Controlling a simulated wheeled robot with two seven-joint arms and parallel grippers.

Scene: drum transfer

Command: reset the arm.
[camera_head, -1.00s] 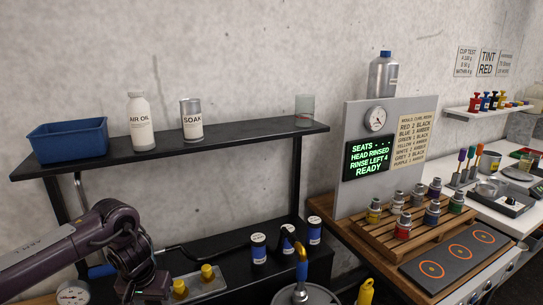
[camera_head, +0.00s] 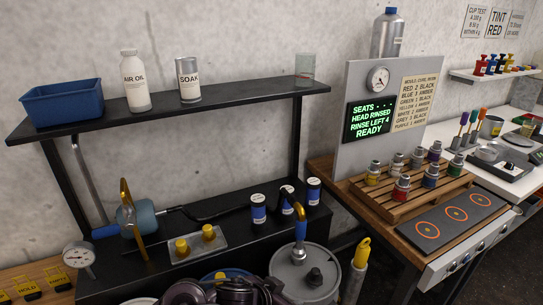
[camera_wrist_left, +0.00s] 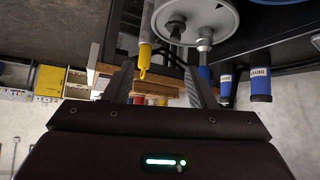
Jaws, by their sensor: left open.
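Dark purple links of my left arm show along the bottom edge of the head view, in front of the grey drum (camera_head: 300,275); the fingertips cannot be made out there. In the left wrist view my left gripper (camera_wrist_left: 157,80) has its two dark fingers spread wide, with nothing between them. Beyond the fingers that view shows the drum (camera_wrist_left: 210,18) at the top, a yellow handle (camera_wrist_left: 145,58) and blue-banded cylinders (camera_wrist_left: 261,84). My right gripper is not in either view.
A black shelf (camera_head: 235,93) carries a blue bin (camera_head: 62,103), an AIR OIL bottle (camera_head: 135,80) and a SOAK can (camera_head: 188,80). To the right, a wooden pallet (camera_head: 395,205) holds several small cans beside a pad with orange rings (camera_head: 452,222). A yellow-handled tool (camera_head: 361,255) stands right of the drum.

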